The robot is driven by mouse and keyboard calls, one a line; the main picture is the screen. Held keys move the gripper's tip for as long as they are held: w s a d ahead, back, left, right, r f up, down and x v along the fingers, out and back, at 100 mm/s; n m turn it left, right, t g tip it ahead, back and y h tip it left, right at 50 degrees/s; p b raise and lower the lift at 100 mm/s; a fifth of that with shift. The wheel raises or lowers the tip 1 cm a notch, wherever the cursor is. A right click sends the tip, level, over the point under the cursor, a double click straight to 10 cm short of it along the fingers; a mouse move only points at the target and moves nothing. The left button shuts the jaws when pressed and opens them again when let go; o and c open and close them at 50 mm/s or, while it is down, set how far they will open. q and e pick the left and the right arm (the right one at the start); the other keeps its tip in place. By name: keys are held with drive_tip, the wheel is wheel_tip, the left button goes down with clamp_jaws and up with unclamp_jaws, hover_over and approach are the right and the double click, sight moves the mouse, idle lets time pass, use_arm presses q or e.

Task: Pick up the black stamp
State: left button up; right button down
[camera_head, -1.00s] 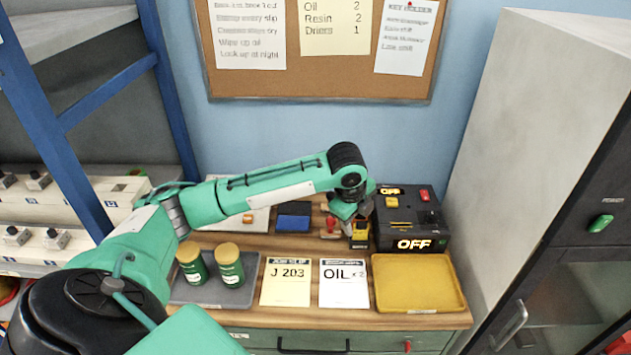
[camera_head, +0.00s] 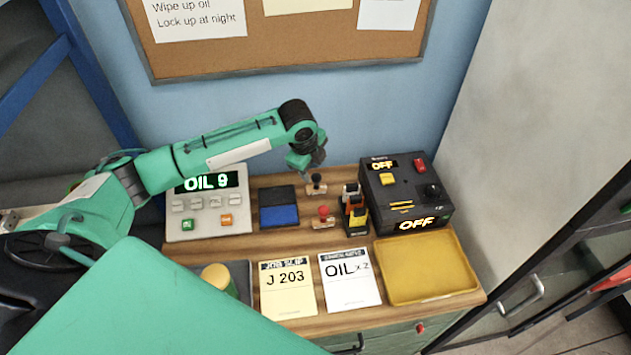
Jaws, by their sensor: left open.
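The black stamp (camera_head: 316,188) has a dark round knob on a small wooden base and stands upright at the back of the bench. The red stamp (camera_head: 323,222) stands in front of it, with a red knob and a similar base. My left gripper (camera_head: 307,168) is open and empty, above and slightly behind-left of the black stamp in the picture. Its fingers are small and partly hidden by the wrist. I cannot tell whether they touch the knob. My right gripper is not in view.
A black and blue pad (camera_head: 279,206) and a keypad display reading OIL 9 (camera_head: 210,212) lie to the left. Two paper slips lie in front.

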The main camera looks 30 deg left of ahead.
sight(315, 176)
use_arm(q)
drive_tip(key=shift+w+f, duration=0.25)
drive_tip(key=shift+f, duration=0.4)
drive_tip(key=shift+w+a+f, duration=0.1)
drive_tip(key=shift+f, duration=0.45)
drive_tip(key=shift+w+f+p, duration=0.1)
drive_tip(key=shift+f+p, duration=0.1)
drive_tip(key=shift+p, duration=0.3)
drive_tip(key=p+x, duration=0.1)
drive_tip(key=x, duration=0.2)
drive_tip(key=shift+f+p, duration=0.2)
drive_tip(key=shift+p, duration=0.2)
drive_tip(key=shift+f, duration=0.35)
drive_tip(key=shift+w+f, duration=0.1)
drive_tip(key=shift+f, duration=0.15)
drive_tip(key=shift+c, duration=0.9)
drive_tip(key=c, duration=0.9)
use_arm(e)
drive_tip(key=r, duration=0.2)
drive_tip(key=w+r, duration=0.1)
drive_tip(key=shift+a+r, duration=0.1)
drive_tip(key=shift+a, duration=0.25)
